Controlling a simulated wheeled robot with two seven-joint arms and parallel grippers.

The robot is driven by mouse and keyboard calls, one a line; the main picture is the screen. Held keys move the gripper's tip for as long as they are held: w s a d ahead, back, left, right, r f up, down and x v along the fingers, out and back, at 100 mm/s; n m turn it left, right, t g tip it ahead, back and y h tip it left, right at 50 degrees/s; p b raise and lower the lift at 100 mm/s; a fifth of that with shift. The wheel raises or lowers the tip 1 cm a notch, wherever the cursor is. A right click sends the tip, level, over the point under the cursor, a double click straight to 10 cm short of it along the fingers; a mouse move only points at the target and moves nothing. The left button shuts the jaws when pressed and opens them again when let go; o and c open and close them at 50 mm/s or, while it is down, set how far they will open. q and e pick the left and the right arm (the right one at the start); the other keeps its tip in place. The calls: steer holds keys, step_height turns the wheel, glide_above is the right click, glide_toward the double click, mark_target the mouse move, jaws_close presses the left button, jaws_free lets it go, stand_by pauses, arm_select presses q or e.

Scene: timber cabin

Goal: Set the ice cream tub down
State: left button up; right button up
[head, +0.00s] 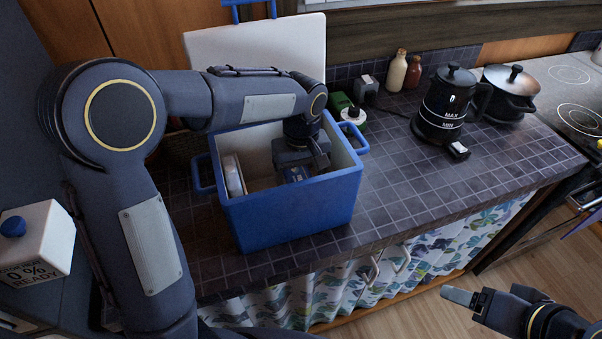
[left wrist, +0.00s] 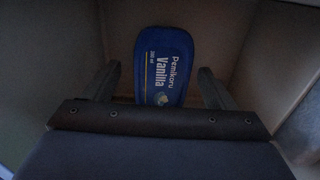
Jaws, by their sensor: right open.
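The ice cream tub (head: 296,174), blue with a "Vanilla" label, lies inside the blue cooler box (head: 290,213). In the left wrist view the tub (left wrist: 163,66) shows label up between the fingers. My left gripper (head: 305,163) reaches down into the box; in its wrist view the gripper (left wrist: 160,72) is open, one finger on each side of the tub with a visible gap to each side. Part of the tub is hidden by the gripper body. My right gripper (head: 474,299) is open and empty, low at the right above the floor.
The box stands open on the dark tiled counter (head: 400,190). A white round item (head: 233,175) stands inside its left end. A black kettle (head: 446,105), a pot (head: 507,92) and bottles (head: 398,71) stand at the back.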

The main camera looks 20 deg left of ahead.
arm_select(q)
step_height(320, 180, up, 12)
steer(key=shift+r, duration=0.15)
stand_by(0.5)
